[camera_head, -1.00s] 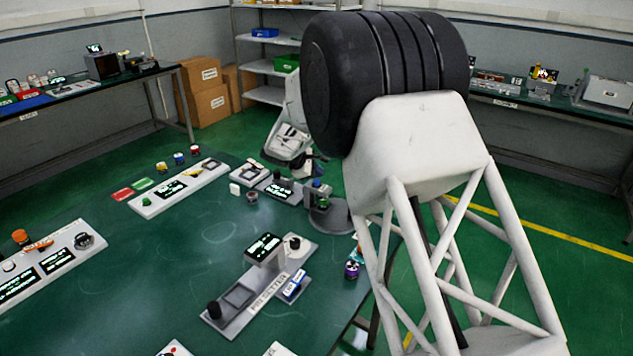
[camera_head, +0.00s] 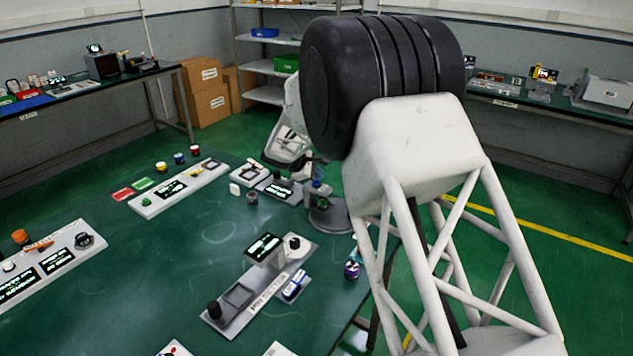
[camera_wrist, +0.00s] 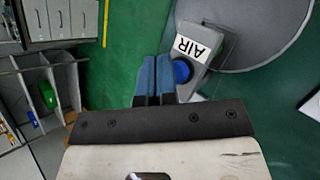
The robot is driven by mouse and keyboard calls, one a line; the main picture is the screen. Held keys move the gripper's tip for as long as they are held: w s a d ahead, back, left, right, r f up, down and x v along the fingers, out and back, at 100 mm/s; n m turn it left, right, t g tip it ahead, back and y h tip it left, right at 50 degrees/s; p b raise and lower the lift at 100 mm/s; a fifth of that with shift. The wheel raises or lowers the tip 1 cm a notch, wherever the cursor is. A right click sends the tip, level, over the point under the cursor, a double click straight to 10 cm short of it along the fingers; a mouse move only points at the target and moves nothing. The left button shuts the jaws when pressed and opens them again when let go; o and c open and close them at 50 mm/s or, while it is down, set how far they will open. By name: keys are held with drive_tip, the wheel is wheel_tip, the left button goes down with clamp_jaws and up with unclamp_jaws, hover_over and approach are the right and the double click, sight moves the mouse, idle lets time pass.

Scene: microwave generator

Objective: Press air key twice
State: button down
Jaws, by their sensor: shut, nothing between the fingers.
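The air key is a round blue button (camera_wrist: 182,72) on a small grey block with a white AIR label (camera_wrist: 194,47) in the wrist view. My gripper (camera_wrist: 154,68) has two blue fingertips, held together with nothing between them. The fingertips are just left of the blue button in the wrist view; whether they touch the block I cannot tell. In the head view the grey round-based stand (camera_head: 330,216) is at the table's far right corner, with my gripper close by and partly hidden among the small devices.
The green table (camera_head: 190,265) holds a presetter (camera_head: 240,305), a long white panel (camera_head: 180,188) and a small display unit (camera_head: 279,190) close to the stand. A purple-topped container (camera_head: 352,270) stands near the right edge. The table's middle is clear.

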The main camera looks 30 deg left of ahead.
sight(317, 182)
drive_tip(key=shift+f, duration=0.45)
idle(0.6)
idle(0.4)
drive_tip(key=shift+r, duration=0.9)
drive_tip(key=shift+r, duration=0.2)
drive_tip(key=shift+r, duration=2.35)
idle(0.8)
drive_tip(key=shift+r, duration=1.95)
drive_tip(key=shift+f, duration=0.25)
drive_tip(key=shift+f, duration=4.2)
